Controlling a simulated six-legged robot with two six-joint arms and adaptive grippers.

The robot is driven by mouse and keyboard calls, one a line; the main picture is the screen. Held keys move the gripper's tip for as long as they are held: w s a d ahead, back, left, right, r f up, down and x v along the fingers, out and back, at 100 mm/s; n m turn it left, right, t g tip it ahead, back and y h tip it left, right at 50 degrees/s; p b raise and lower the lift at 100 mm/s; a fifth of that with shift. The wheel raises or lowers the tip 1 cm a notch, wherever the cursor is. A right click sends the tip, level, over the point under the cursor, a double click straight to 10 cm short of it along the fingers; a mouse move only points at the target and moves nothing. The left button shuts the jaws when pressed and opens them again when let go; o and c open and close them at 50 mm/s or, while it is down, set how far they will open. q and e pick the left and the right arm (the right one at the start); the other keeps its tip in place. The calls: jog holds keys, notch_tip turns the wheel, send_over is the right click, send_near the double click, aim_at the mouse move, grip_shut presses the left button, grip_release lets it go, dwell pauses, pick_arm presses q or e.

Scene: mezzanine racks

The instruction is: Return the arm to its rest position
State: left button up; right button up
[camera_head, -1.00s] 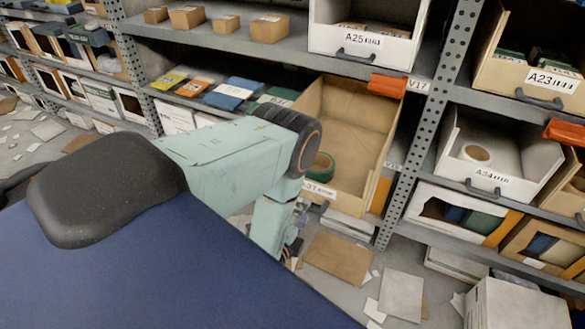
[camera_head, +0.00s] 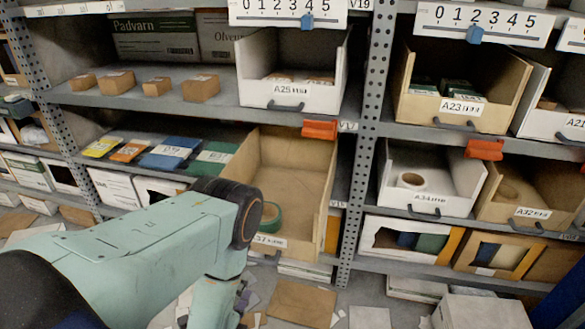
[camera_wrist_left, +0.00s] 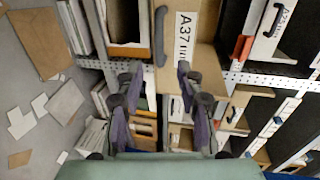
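My left arm (camera_head: 150,245) reaches in from the left in the head view, bent downward at its elbow in front of the wooden bin A37 (camera_head: 295,165). Its gripper is mostly hidden in that view. In the left wrist view my left gripper (camera_wrist_left: 159,78) shows two dark fingers spread apart with nothing between them. The bin's label (camera_wrist_left: 184,38) shows beyond the fingertips, apart from them. A green tape roll (camera_head: 268,218) lies in the bin, partly hidden by the arm. My right gripper is not in view.
Bins A25 (camera_head: 293,95), A23 (camera_head: 463,112), A34 (camera_head: 428,202) and A32 (camera_head: 533,212) sit on the racks. A perforated upright (camera_head: 367,130) stands right of the wooden bin. Cardboard (camera_head: 302,303) and papers lie on the floor.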

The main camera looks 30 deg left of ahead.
pick_arm(q)
jog(key=s+d+f+n+g+h, duration=0.2)
jog(key=s+d+f+n+g, duration=0.1)
jog(key=s+f+n+g, duration=0.8)
jog(key=s+d+r+n+g+h, duration=0.1)
jog(key=s+d+r+n+g, duration=0.1)
jog(key=s, duration=0.3)
jog(key=s+d+r+n+g+h, duration=0.1)
jog(key=s+d+r+n, duration=0.15)
jog(key=s, duration=0.25)
notch_tip(320, 180, up, 7)
jog(key=g, duration=0.1)
jog(key=shift+w+d+f, duration=0.2)
jog(key=shift+w+d, duration=0.15)
jog(key=shift+w, duration=0.1)
jog(key=shift+s, duration=0.15)
